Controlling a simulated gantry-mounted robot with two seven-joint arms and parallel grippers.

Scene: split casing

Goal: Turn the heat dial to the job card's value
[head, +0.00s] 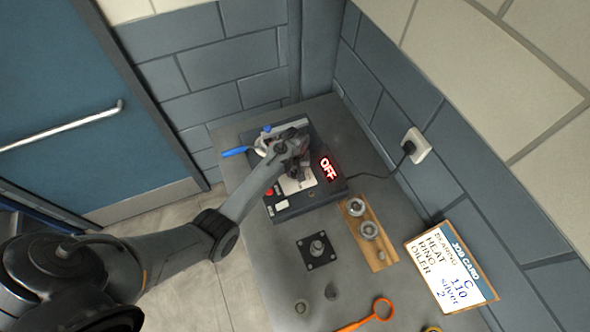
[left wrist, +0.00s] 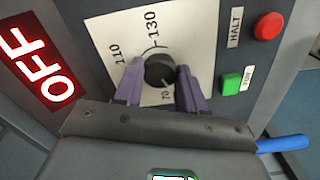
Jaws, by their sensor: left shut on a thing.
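The heat dial (left wrist: 157,68) is a round black knob on a pale scale plate (left wrist: 112,28) marked 110, 130 and 70. My left gripper (left wrist: 160,76) is shut on the dial, one purple finger on each side. I cannot clearly read which value the dial points to. In the head view my left gripper (head: 291,150) is over the heater box (head: 310,207) and hides the dial. The job card (head: 450,268) reads bearing C, heat 110, ring silver, oiler 2. My right gripper is not in view.
The heater's red display (head: 327,168) reads OFF. A red HALT button (left wrist: 267,26) and green RUN button (left wrist: 231,83) sit beside the dial. A blue handle (head: 236,152) sticks out left. A wooden holder with metal rings (head: 379,256) and a black flanged part (head: 318,250) lie nearby.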

